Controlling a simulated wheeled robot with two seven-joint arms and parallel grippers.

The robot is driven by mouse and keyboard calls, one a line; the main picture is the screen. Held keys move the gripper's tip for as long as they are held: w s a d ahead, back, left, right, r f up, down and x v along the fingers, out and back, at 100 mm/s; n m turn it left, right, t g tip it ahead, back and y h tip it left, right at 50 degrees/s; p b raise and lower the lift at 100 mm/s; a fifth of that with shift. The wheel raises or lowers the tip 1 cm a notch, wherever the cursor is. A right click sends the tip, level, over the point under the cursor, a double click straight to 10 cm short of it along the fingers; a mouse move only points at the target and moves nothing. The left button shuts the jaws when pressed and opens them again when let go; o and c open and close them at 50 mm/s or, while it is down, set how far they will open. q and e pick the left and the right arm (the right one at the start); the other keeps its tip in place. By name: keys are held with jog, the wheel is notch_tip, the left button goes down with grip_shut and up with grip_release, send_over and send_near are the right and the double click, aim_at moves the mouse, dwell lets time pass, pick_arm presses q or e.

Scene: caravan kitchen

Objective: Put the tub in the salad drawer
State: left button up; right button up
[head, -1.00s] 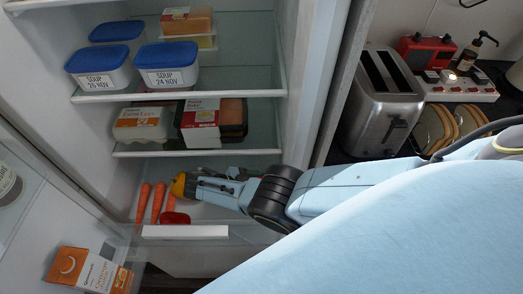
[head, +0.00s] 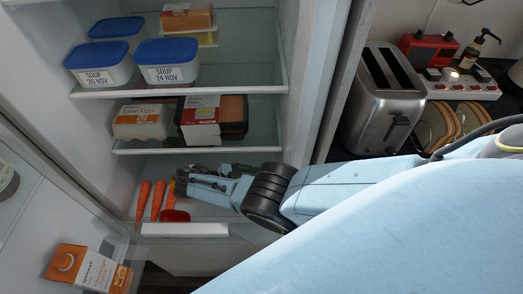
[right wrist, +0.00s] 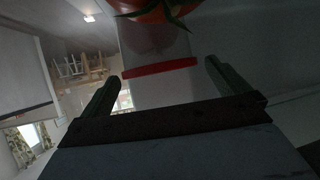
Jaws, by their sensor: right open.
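Three white tubs with blue lids stand on the upper fridge shelf: a front left tub (head: 98,66), a front right tub (head: 166,64) and one behind (head: 117,29). The front two carry SOUP date labels. The salad drawer (head: 185,230) is at the fridge bottom, with carrots (head: 150,200) and a red item (head: 175,216) inside. My right gripper (head: 188,178) is low over the drawer, beside the carrots and well below the tubs. In the right wrist view its fingers (right wrist: 163,85) are apart with nothing between them. My left gripper is out of view.
An egg box (head: 140,121) and a dark food pack (head: 212,118) fill the middle shelf above my right gripper. An orange carton (head: 88,268) stands in the open door at left. A red tomato-like item (right wrist: 150,10) shows at the wrist view's top edge.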

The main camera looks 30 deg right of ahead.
jog(key=shift+b+v, duration=0.6)
jog(key=shift+v, duration=2)
